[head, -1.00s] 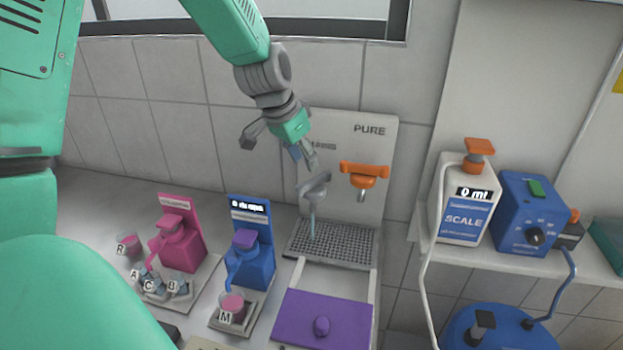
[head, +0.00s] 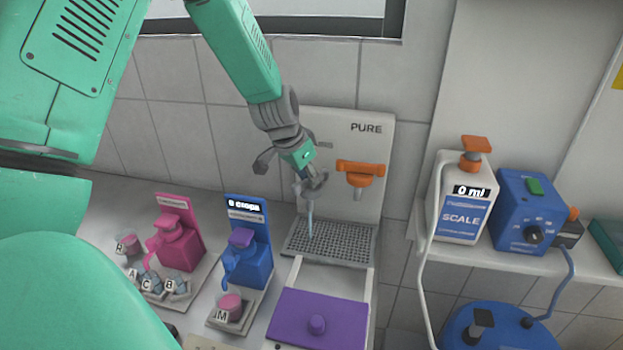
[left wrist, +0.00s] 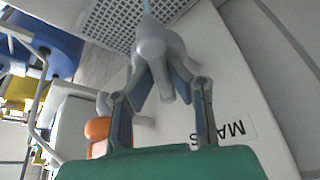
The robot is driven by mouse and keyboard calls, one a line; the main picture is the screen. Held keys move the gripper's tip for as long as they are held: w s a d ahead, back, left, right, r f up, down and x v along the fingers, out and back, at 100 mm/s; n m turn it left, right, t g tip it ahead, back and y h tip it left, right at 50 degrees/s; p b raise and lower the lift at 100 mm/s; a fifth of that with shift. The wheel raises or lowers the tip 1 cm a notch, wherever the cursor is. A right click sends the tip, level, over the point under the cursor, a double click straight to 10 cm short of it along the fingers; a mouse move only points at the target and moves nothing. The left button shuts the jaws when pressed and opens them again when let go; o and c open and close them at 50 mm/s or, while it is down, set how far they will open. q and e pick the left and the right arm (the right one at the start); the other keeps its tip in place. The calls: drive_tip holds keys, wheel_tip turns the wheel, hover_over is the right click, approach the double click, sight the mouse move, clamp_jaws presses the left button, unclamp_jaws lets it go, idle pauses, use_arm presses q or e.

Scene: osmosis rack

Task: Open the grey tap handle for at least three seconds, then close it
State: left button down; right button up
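The grey tap handle (head: 316,183) is on the PURE panel (head: 345,125), left of the orange tap (head: 360,172). A thin light-blue stream (head: 310,220) runs from the grey tap to the drain grid. My left gripper (head: 310,186) is at the grey handle. In the left wrist view, its two fingers (left wrist: 163,88) are parted, one on each side of the grey handle (left wrist: 160,50). I cannot tell whether the pads press on it. My right gripper is not in view.
The drain grid (head: 330,240) lies under the taps, with a purple-topped unit (head: 320,318) in front. Blue (head: 247,262) and pink (head: 180,245) dispensers stand to the left. A scale bottle (head: 462,205) and blue device (head: 528,212) are on the right shelf.

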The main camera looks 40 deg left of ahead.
use_arm(q)
drive_tip(key=shift+s+a+f, duration=0.2)
drive_tip(key=shift+a+f, duration=0.05)
drive_tip(key=shift+a, duration=0.15)
drive_tip(key=shift+d+r, duration=0.1)
drive_tip(key=shift+d, duration=0.2)
drive_tip(key=shift+d+m+h, duration=0.15)
drive_tip(key=shift+m+h, duration=0.25)
drive_tip(key=shift+m, duration=0.2)
drive_tip(key=shift+a+m+h+p, duration=0.45)
drive_tip(key=shift+m+h+p, duration=0.1)
drive_tip(key=shift+m, duration=0.65)
drive_tip(key=shift+m+g, duration=0.3)
drive_tip(key=shift+m, duration=0.1)
drive_tip(key=m+h, duration=0.1)
drive_tip(key=m, duration=0.1)
drive_tip(key=shift+m+g+p, duration=0.3)
drive_tip(key=shift+m+p, duration=0.1)
drive_tip(key=shift+w+a+m+g+h, duration=0.2)
drive_tip(key=shift+m+g+h, duration=0.1)
drive_tip(key=shift+m, duration=0.9)
drive_tip(key=shift+m+g, duration=0.5)
drive_tip(key=shift+m, duration=0.8)
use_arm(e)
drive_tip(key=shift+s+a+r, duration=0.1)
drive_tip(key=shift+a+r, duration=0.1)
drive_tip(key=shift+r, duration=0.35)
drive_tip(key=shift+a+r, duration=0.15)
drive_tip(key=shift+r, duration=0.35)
